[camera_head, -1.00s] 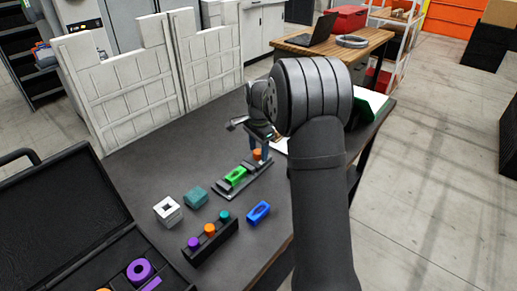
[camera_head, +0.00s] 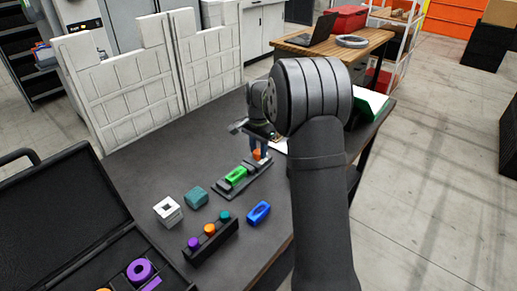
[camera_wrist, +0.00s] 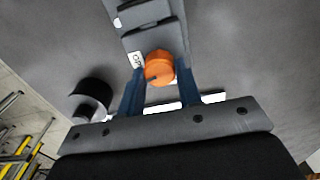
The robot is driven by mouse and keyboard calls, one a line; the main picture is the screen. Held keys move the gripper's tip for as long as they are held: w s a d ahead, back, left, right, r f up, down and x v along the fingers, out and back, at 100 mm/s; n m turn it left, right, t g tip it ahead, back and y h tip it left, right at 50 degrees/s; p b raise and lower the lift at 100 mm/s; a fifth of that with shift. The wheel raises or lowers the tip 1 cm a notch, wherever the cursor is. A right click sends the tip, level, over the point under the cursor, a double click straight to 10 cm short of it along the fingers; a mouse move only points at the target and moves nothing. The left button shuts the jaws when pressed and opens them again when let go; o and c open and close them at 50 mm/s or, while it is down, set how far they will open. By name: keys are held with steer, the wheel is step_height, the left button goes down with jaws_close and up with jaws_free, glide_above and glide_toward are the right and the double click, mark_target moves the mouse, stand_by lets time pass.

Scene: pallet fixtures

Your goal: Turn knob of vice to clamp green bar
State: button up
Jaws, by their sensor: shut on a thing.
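The dark grey vice (camera_head: 252,176) lies on the table with the green bar (camera_head: 236,174) between its jaws. Its orange knob (camera_head: 257,154) is at the far end, and it shows large in the wrist view (camera_wrist: 159,67). My gripper (camera_head: 259,143) is at the knob. In the wrist view its two blue fingers (camera_wrist: 160,88) stand on either side of the knob and are shut on it. The green bar is out of sight in the wrist view. I cannot tell whether the vice jaws touch the bar.
A black rack (camera_head: 211,241) with purple, orange and teal pegs stands nearer, beside a blue part (camera_head: 258,213). A white block (camera_head: 167,211) and a teal block (camera_head: 196,197) lie to the left. An open black case (camera_head: 70,215) is at the front left.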

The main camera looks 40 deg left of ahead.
steer(key=n, duration=1.1)
steer(key=shift+n, duration=2.1)
steer(key=o, duration=1)
steer(key=shift+c, duration=0.2)
